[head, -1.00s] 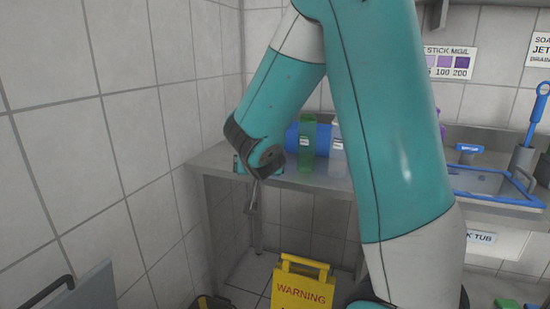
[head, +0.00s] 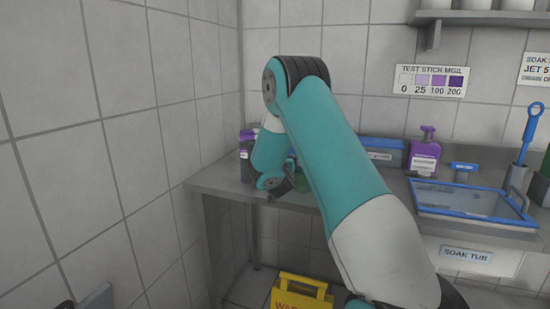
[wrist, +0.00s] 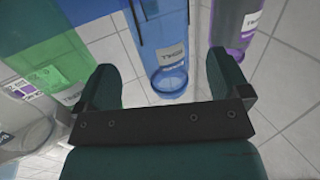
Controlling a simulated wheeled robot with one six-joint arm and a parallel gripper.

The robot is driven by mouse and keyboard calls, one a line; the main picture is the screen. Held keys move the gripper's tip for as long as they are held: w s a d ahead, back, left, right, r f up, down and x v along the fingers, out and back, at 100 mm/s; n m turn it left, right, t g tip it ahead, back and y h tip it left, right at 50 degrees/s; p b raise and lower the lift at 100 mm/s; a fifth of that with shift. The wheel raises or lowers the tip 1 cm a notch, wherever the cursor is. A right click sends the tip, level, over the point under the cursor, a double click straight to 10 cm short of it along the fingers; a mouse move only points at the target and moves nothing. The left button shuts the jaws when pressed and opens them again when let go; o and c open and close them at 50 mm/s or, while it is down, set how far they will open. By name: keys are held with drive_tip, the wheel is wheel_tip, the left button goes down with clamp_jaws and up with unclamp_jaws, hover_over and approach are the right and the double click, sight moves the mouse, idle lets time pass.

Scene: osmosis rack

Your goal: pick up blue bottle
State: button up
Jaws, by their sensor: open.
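The blue bottle (wrist: 163,40) shows in the wrist view, see-through, with a pale label low on its side. My gripper (wrist: 160,64) is open, one finger on each side of the lower part of the bottle in the picture. I see a gap on both sides and no contact; how deep the bottle sits between the fingers is unclear. In the head view my arm hides the blue bottle and most of my gripper, above the left end of the steel counter (head: 212,186).
In the wrist view, a green bottle (wrist: 45,55) and a clear container (wrist: 25,128) stand left, a purple bottle (wrist: 233,22) right. In the head view, a purple pump bottle (head: 425,155), blue tub (head: 383,150) and soak tub (head: 470,198) are right. A tiled wall (head: 110,150) bounds the left.

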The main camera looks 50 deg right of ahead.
drive_tip(key=p+x, duration=0.2)
drive_tip(key=x, duration=0.3)
drive_tip(key=shift+w+d+p, duration=0.1)
drive_tip(key=shift+w+p, duration=0.2)
drive_tip(key=c, duration=1)
